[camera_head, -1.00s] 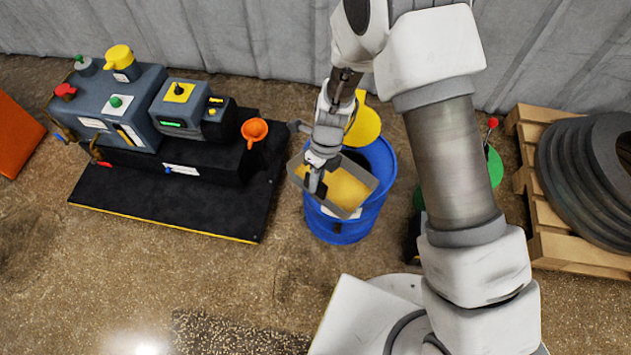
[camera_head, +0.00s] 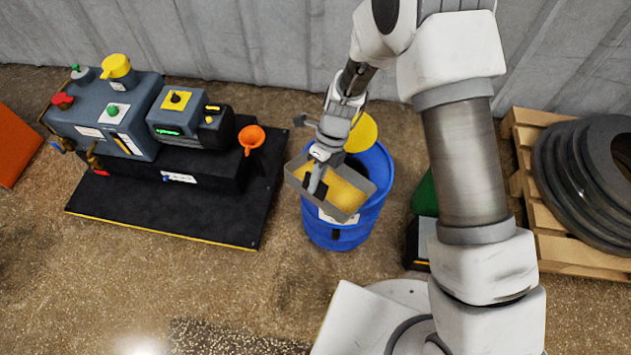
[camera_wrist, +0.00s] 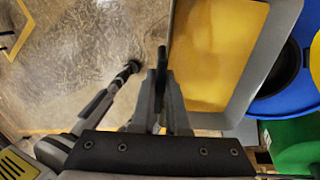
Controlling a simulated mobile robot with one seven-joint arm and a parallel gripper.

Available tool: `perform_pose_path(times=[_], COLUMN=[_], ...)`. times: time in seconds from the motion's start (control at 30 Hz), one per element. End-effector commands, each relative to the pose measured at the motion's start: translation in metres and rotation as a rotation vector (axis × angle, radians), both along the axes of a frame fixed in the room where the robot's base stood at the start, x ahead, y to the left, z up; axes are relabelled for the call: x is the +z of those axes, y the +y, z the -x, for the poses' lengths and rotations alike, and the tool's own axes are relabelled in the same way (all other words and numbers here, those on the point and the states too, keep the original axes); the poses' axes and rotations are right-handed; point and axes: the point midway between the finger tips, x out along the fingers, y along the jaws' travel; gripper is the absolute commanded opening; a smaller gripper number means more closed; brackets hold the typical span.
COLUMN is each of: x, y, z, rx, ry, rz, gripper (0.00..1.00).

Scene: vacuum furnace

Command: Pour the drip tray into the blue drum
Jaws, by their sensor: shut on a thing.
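The drip tray (camera_head: 366,186) is a grey rectangular pan with yellow-amber liquid in it. My gripper (camera_head: 317,180) is shut on the tray's left side and holds it over the blue drum (camera_head: 340,232). The tray looks close to level or slightly tilted. In the wrist view the tray (camera_wrist: 262,75) and its liquid lie to the right of the gripper fingers (camera_wrist: 162,90). Part of the blue drum (camera_wrist: 285,85) shows beyond the tray's right wall. The drum's dark opening is partly hidden by the tray, and a yellow lid or funnel (camera_head: 362,132) stands at its back.
A pallet (camera_head: 560,250) with black rings (camera_head: 565,170) is at right. A green object (camera_head: 425,195) is partly hidden behind my arm. Floor in front is clear.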

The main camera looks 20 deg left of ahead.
Motion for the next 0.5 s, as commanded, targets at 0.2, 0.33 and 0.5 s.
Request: perform_pose_path(times=[0.2,0.33,0.5], x=[0.0045,0.0066,0.0094], y=[-0.0008,-0.0013,-0.0017], z=[-0.0038,-0.0051,-0.0072], rx=[-0.002,-0.002,-0.003], ry=[0.027,0.045,0.068], rz=[-0.010,-0.015,-0.021], gripper=[0.00,0.00,0.00])
